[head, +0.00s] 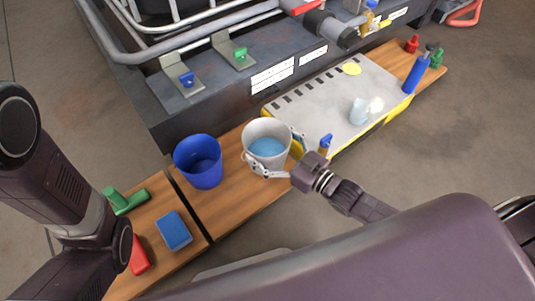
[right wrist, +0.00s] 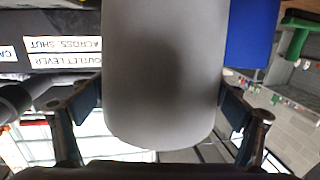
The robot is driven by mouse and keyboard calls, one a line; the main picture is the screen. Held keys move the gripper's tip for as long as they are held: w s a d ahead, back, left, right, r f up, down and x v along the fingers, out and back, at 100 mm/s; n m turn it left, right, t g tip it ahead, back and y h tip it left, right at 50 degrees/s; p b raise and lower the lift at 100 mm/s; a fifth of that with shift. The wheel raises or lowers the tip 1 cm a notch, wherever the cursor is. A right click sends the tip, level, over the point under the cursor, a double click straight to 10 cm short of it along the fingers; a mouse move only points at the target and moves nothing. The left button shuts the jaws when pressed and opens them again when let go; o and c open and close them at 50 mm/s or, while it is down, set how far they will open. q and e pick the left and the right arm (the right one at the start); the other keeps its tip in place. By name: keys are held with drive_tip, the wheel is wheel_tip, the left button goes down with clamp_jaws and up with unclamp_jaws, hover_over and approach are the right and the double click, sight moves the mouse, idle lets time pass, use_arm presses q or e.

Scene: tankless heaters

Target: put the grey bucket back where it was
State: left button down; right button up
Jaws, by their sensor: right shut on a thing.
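The grey bucket (head: 265,129), with light blue contents inside, is upright in the middle of the head view. My right gripper (head: 275,151) is shut on it, one finger on each side of its wall. In the right wrist view the bucket's grey wall (right wrist: 165,75) fills the space between the fingers. The bucket is over the wooden bench (head: 232,205), between the blue bucket and the grey panel; whether its base touches the bench I cannot tell. My left arm shows at the left, but its gripper is not visible.
A blue bucket (head: 199,163) stands close left of the grey one. A green tool (head: 126,200), a blue sponge-like block (head: 173,230) and a red object (head: 139,257) lie farther left. A blue bottle (head: 415,75) is beyond.

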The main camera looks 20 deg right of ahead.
sight(254, 142)
wheel_tip(254, 142, down, 4)
drive_tip(key=b, duration=0.3)
drive_tip(key=shift+f, duration=0.1)
drive_tip(key=o, duration=1.1)
drive_tip(key=shift+o, duration=0.2)
